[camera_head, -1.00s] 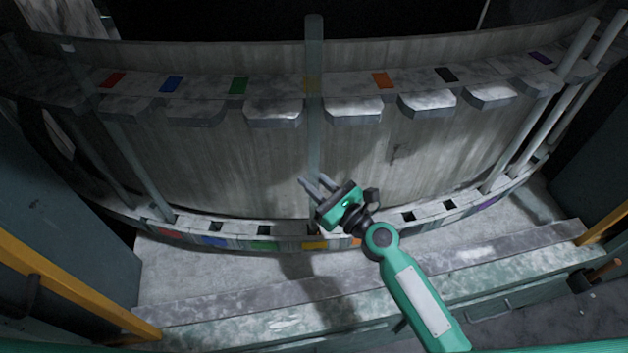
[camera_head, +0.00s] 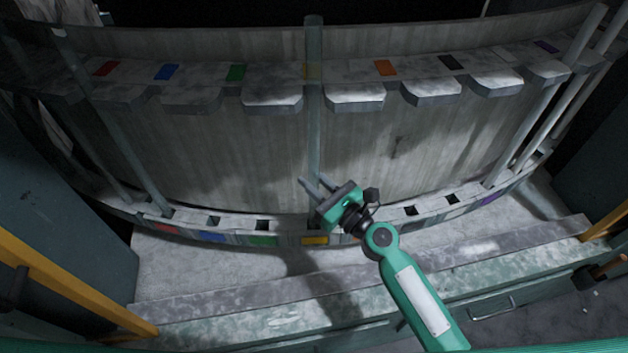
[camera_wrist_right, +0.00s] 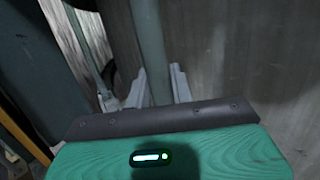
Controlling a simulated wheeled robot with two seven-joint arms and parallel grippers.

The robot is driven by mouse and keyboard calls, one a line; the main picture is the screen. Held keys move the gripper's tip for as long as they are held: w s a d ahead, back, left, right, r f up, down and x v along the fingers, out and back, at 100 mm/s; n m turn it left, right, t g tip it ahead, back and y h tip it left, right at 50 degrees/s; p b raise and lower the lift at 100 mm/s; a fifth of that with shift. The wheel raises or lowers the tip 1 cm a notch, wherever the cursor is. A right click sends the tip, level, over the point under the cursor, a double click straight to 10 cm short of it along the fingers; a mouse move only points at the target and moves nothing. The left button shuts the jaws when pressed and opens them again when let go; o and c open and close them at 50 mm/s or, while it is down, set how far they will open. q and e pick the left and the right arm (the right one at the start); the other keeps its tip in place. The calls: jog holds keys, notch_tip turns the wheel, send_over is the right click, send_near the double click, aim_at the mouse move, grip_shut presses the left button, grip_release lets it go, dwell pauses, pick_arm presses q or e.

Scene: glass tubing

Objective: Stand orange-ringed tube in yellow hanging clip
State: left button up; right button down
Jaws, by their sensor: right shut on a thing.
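A tall, pale grey-green tube (camera_head: 314,130) stands upright in front of the rack; I cannot make out an orange ring on it. My right gripper (camera_head: 313,183) is shut on the tube low down, and the right wrist view shows the tube (camera_wrist_right: 150,45) between its fingers (camera_wrist_right: 160,88). The tube's upper part crosses the upper ledge at its yellow mark (camera_head: 307,71). A lower yellow mark (camera_head: 314,240) is on the bottom rail just below the tube. Whether the tube touches the ledge or rail is unclear. My left gripper is not in view.
The curved rack has an upper ledge (camera_head: 272,98) with coloured marks and a bottom rail with square holes (camera_head: 263,225). Other tubes stand at the left (camera_head: 140,165) and right (camera_head: 530,125). A pale step (camera_head: 230,307) lies in front; yellow bars flank it.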

jog(key=c, duration=1.1)
grip_release()
jog(key=shift+c, duration=0.2)
